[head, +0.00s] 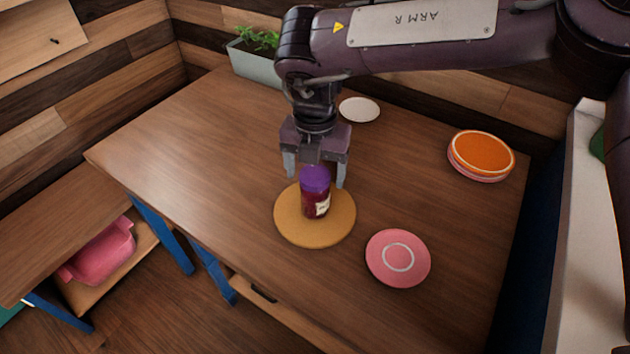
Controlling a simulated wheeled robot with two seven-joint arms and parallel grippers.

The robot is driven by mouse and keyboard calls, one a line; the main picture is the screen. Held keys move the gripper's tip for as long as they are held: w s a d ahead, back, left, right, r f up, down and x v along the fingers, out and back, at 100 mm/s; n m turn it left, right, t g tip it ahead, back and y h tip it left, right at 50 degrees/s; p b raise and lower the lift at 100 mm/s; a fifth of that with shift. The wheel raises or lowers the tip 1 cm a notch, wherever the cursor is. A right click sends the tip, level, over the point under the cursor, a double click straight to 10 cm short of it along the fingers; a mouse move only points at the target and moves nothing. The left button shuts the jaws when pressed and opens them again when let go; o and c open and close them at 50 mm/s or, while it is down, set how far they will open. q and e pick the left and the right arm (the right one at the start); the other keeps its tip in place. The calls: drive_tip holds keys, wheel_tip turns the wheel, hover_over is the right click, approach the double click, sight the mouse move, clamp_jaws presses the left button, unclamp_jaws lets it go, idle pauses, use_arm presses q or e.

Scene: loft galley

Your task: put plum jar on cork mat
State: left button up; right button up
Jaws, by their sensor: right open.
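The plum jar (315,200) has a purple lid, dark red contents and a pale label. It stands upright on the round tan cork mat (304,233), a little right of the mat's middle. My right gripper (315,178) is above the jar and points down. Its two fingers are spread, one on each side of the purple lid, with a visible gap on each side. The lid's top is partly under the gripper body. My left gripper is not in view.
A pink plate (398,273) with a pale ring lies right of the mat. Stacked orange and pink plates (481,153) sit at the right. A white plate (359,109) and a planter (253,64) are at the back. The table's left part (190,150) is clear.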

wheel_tip(320, 180, up, 8)
drive_tip(key=shift+r, duration=0.1)
